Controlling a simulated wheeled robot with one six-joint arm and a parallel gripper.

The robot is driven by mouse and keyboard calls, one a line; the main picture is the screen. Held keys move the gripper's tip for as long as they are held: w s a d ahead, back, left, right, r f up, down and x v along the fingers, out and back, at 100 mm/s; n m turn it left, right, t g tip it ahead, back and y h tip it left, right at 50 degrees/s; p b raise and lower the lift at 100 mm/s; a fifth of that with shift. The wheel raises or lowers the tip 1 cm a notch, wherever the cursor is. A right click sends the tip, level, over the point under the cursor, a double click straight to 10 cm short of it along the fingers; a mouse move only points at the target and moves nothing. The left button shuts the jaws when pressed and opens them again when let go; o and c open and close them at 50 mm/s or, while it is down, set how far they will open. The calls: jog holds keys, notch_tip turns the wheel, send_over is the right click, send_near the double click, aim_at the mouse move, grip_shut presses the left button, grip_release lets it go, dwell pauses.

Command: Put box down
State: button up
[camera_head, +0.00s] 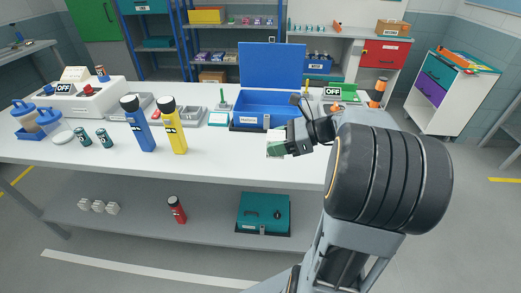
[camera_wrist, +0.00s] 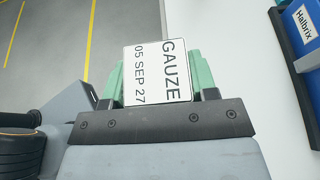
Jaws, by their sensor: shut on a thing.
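A white box labelled "GAUZE 05 SEP 27" (camera_wrist: 157,72) is between the two green fingers of my gripper (camera_wrist: 157,88) in the wrist view. The gripper is shut on it, with the label facing the camera. In the head view my gripper (camera_head: 277,147) is at the front part of the white table (camera_head: 220,160), just in front of the blue open-lidded case (camera_head: 271,64). Little of the box shows there, and I cannot tell whether it touches the tabletop. In the wrist view, grey floor shows left of the box and white tabletop (camera_wrist: 250,60) to its right.
A blue flashlight (camera_head: 142,130) and a yellow flashlight (camera_head: 176,132) stand left of my gripper. The tabletop between the yellow flashlight and my gripper is clear. A teal case (camera_head: 263,213) sits on the lower shelf.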

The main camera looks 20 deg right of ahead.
jog(key=w+f, duration=0.2)
jog(key=w, duration=0.1)
jog(key=w+d+f, duration=0.1)
jog(key=w+f, duration=0.2)
jog(key=w, duration=0.1)
jog(key=w+f, duration=0.3)
jog(key=w, duration=0.1)
jog(key=shift+w+d+f, duration=0.2)
jog(key=shift+d, duration=0.1)
jog(key=shift+w+f, duration=0.2)
jog(key=shift+f, duration=1.65)
jog(key=shift+f, duration=0.1)
jog(key=shift+f, duration=0.1)
jog(key=o, duration=0.9)
